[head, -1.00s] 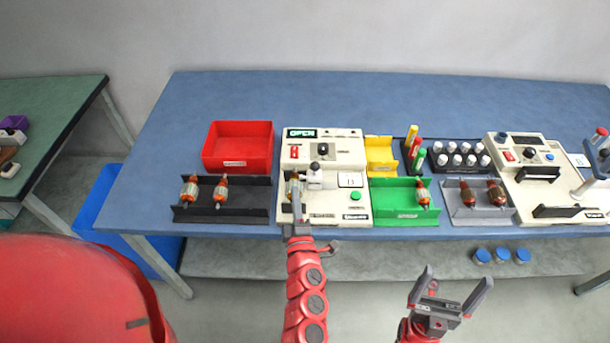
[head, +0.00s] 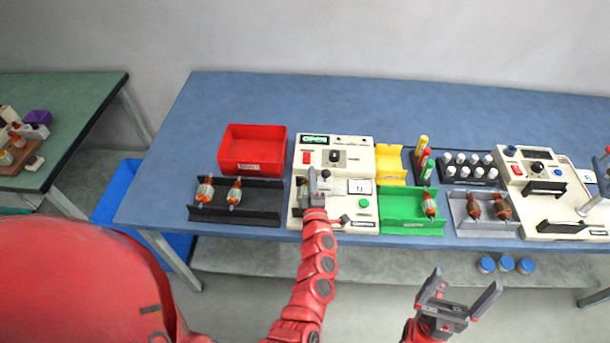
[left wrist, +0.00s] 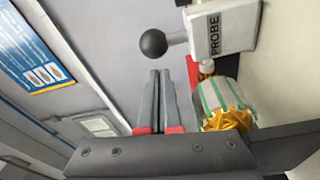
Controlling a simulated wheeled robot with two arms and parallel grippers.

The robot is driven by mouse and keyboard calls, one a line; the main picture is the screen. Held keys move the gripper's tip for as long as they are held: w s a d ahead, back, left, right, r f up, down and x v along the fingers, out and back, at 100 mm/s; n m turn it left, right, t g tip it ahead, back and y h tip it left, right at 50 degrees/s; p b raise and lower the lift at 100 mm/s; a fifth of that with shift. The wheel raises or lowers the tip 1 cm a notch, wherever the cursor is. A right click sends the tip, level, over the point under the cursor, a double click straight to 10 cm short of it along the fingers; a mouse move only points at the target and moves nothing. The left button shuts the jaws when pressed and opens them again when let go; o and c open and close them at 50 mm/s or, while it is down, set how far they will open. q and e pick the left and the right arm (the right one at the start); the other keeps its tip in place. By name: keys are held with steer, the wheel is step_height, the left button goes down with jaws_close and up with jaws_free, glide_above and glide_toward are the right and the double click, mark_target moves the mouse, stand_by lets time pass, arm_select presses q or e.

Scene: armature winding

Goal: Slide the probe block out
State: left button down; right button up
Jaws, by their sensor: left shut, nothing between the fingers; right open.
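The white probe block (left wrist: 222,28) with a black ball knob (left wrist: 153,43) stands at the top of the left wrist view. In the head view, the block (head: 328,187) is partly hidden by my left gripper (head: 313,174), on the cream tester (head: 298,222). My left gripper (left wrist: 158,74) is shut and empty, its fingertips just short of the knob, apart from it in the picture. An armature (left wrist: 222,103) with copper windings lies beside the fingers, below the block. My right gripper (head: 460,292) is open and empty, in front of the table.
The tester's display (head: 315,140) reads OPEN. A black tray (head: 262,216) with two armatures and a red bin (head: 252,168) are to the left. A green tray (head: 395,228) and a yellow bin (head: 392,177) are to the right. The table's back is clear.

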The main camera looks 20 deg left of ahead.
arm_select(q)
steer(key=shift+d, duration=0.75)
steer(key=shift+f, duration=0.1)
steer(key=shift+w+d, duration=0.15)
steer(key=shift+d, duration=0.15)
steer(key=d, duration=0.1)
steer(key=w+d+b, duration=0.1)
steer(key=d, duration=0.1)
steer(key=shift+d+f, duration=0.1)
steer(key=shift+d, duration=0.1)
